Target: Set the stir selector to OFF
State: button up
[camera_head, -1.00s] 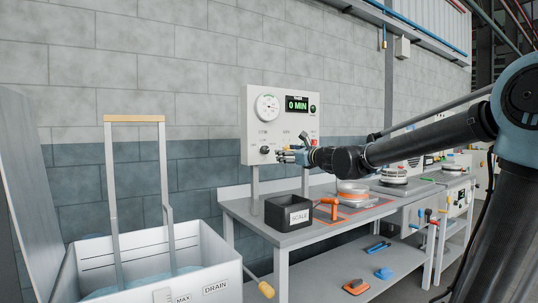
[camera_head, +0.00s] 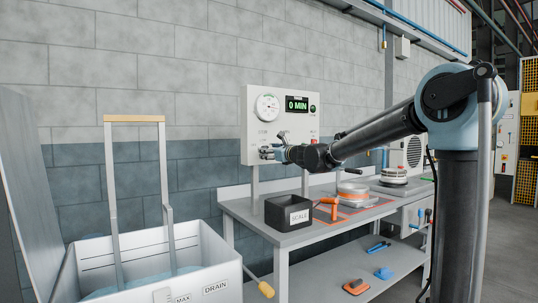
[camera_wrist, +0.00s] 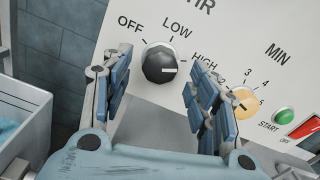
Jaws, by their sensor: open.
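The stir selector (camera_wrist: 160,63) is a round black knob with a white pointer mark, on a pale panel in the wrist view. OFF, LOW and HIGH are printed around its upper side. The mark points to the right, on the HIGH side and away from OFF. My gripper (camera_wrist: 158,78) is open, with one blue-padded finger on each side of the knob's lower part in the picture. I cannot tell whether a finger touches it. In the head view my gripper (camera_head: 268,153) is at the lower left of the control panel (camera_head: 283,96) and hides the selector.
A yellow MIN dial (camera_wrist: 243,102) is partly behind my right finger, with a green START button (camera_wrist: 283,116) and a red switch (camera_wrist: 306,128) beside it. Below the panel, a black SCALE bin (camera_head: 288,214) stands on the bench (camera_head: 245,222). A white DRAIN tank (camera_head: 216,262) is at left.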

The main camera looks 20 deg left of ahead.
jog(key=shift+x, duration=1.05)
